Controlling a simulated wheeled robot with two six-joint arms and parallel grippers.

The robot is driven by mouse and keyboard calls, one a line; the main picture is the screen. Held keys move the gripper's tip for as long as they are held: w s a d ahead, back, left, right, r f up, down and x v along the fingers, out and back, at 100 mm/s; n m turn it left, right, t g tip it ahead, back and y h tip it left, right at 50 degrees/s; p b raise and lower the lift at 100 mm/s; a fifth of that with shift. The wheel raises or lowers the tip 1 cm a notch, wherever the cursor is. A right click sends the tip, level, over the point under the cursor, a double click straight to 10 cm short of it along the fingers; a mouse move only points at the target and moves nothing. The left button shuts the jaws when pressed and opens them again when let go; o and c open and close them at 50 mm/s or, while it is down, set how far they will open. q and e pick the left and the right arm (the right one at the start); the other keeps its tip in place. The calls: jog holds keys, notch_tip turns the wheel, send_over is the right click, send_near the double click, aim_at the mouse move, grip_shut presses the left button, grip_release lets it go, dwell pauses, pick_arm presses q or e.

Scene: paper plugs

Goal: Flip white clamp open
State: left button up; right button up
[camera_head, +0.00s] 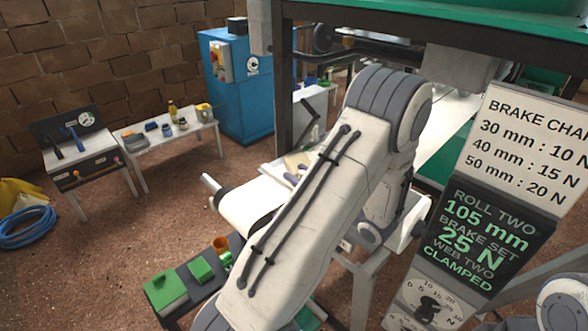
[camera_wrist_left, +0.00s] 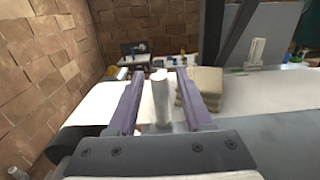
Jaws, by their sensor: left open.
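In the left wrist view, a white upright rod (camera_wrist_left: 162,98) with a rounded top stands between the two purple fingers of my left gripper (camera_wrist_left: 160,100). It looks like the handle of the white clamp. The fingers are open on either side of it, with a gap showing, and I cannot tell whether either touches it. In the head view my left gripper (camera_head: 294,177) shows only as small purple parts beside my large white arm, which hides the clamp. My right gripper is not in view.
A white web (camera_head: 248,212) runs over a roller behind my arm. A beige stack (camera_wrist_left: 202,86) sits just right of the fingers. A second white upright piece (camera_wrist_left: 257,52) stands further right. A sign (camera_head: 483,235) reads "WEB TWO CLAMPED". A bench with green blocks (camera_head: 167,289) is at lower left.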

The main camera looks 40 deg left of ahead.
pick_arm(q)
jog(key=shift+w+a, duration=0.1)
jog(key=shift+a, duration=1.05)
grip_shut()
dwell(0.6)
